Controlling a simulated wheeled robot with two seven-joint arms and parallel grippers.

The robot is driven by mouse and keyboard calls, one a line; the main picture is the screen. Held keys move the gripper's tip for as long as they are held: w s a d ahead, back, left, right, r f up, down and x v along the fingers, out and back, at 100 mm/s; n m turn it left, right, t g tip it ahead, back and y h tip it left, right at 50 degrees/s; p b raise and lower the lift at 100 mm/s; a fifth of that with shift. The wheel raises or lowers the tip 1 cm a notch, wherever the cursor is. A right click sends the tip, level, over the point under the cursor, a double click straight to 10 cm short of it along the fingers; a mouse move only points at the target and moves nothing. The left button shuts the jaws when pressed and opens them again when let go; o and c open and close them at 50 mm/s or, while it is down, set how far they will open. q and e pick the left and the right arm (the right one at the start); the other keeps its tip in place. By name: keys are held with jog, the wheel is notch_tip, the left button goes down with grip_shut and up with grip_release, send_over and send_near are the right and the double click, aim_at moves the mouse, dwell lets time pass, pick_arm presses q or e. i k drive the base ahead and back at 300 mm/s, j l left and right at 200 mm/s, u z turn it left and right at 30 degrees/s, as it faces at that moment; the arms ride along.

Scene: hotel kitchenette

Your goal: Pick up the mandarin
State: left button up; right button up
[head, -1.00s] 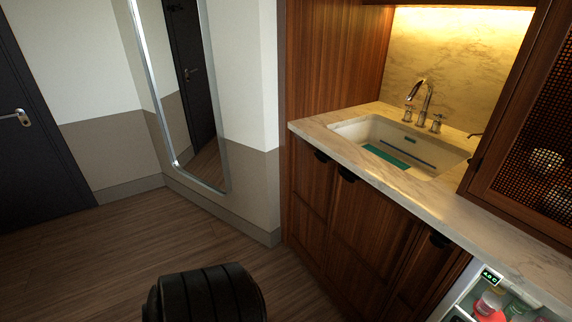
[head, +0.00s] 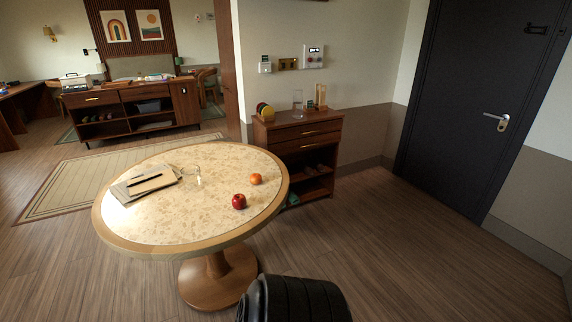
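The mandarin (head: 256,179) is a small orange fruit on the round table (head: 118,238), near its right edge. A red apple (head: 239,201) lies close by, a little nearer to me and to the left, apart from the mandarin. Nothing covers the mandarin. Neither of my grippers shows; only a dark ribbed part, probably of my own arm, rises at the bottom edge. The table stands some distance ahead of me.
The table also holds papers or a folder (head: 148,184) and a clear glass item (head: 191,172). A wooden cabinet (head: 299,131) stands behind the table at the right. A dark door (head: 470,110) is further right. The floor (head: 420,250) before it is clear.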

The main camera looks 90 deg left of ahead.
aim_at(255, 178)
jog(key=u, duration=3.05)
jog(key=z, duration=5.75)
jog(key=u, duration=5.4)
jog(key=i+j+u, duration=0.1)
jog(key=u, duration=0.3)
